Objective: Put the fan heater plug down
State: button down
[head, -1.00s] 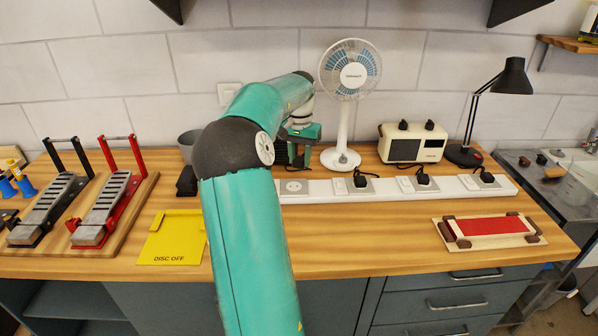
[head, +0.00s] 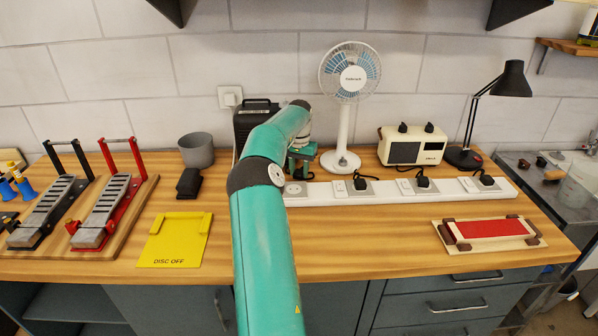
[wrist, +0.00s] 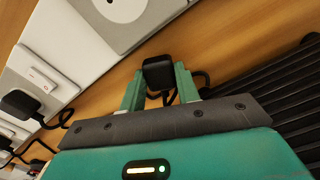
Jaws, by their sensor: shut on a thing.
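The black fan heater plug (wrist: 158,72) is between the two green fingers of my gripper (wrist: 159,86) in the wrist view, with its black cord trailing behind. My gripper is shut on it, over bare wood beside the white power strip (wrist: 75,50). In the head view my gripper (head: 300,165) is at the left end of the strip, and the plug is hidden there. The black fan heater (head: 255,112) stands behind my arm and is partly covered. A yellow tray marked DISC OFF (head: 175,242) lies at the front left.
The strip's leftmost socket (head: 295,188) is empty; several black plugs sit in the others. A white fan (head: 341,160), a cream radio-like box (head: 412,148) and a black lamp (head: 463,156) stand behind. A grey cup (head: 196,150) and black block (head: 189,183) are left.

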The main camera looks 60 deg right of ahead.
aim_at(299, 172)
jog(key=shift+f, duration=0.3)
jog(key=shift+f, duration=0.4)
jog(key=shift+f, duration=0.2)
jog(key=c, duration=1)
grip_release()
jog(key=shift+f, duration=0.1)
notch_tip(299, 172, up, 13)
jog(key=shift+r, duration=0.2)
